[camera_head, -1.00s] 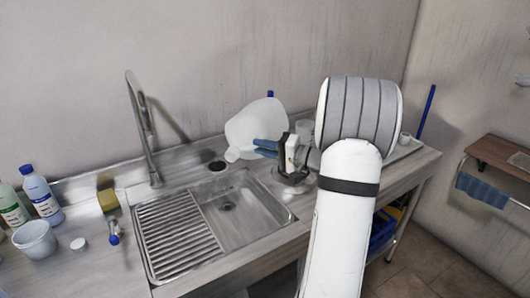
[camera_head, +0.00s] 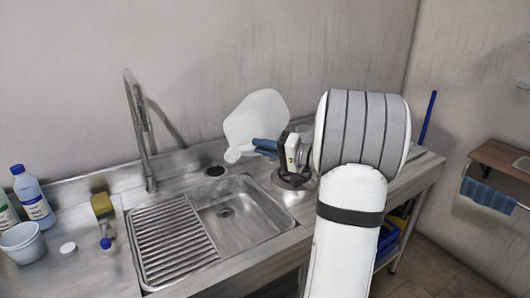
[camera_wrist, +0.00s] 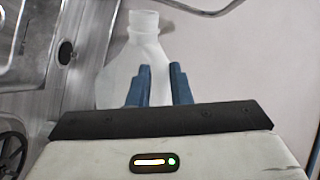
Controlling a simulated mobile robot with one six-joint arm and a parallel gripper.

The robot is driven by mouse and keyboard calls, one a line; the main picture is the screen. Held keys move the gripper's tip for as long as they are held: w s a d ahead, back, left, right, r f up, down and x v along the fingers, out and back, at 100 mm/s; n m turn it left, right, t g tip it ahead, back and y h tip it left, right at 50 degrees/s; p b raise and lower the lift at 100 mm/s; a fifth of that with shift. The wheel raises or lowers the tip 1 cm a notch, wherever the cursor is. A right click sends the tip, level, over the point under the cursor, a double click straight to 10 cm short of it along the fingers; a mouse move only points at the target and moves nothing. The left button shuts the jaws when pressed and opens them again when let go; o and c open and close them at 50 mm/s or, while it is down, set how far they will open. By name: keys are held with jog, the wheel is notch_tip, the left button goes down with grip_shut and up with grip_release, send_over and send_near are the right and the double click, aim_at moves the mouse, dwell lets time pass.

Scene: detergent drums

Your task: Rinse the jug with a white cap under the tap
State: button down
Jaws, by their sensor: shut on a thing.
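The jug (camera_head: 255,118) is large, white and translucent, and is held tilted above the counter behind the sink, with its neck low and to the left. My gripper (camera_head: 265,147) has its blue fingers shut on the jug. The wrist view also shows the jug (camera_wrist: 150,62) between my fingers (camera_wrist: 158,88). The end of its neck is pale, and I cannot tell whether it is a cap or bare. The tap (camera_head: 138,130) stands left of the jug, behind the sink (camera_head: 245,208). The jug and the tap are apart.
A yellow sponge (camera_head: 102,204), a grey cup (camera_head: 22,241), a small white disc (camera_head: 68,248) and a blue-capped bottle (camera_head: 33,198) stand left of the sink. A dark round opening (camera_head: 215,171) lies behind it. The basin is empty.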

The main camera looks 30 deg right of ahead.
jog(key=shift+f+n+b, duration=0.15)
jog(key=shift+n+b, duration=2.75)
jog(key=shift+b, duration=4.2)
jog(key=shift+n+b, duration=0.9)
jog(key=shift+b, duration=1.35)
jog(key=shift+n+b, duration=0.3)
jog(key=shift+b, duration=0.25)
jog(key=shift+n+b, duration=1.2)
jog(key=shift+b, duration=1.25)
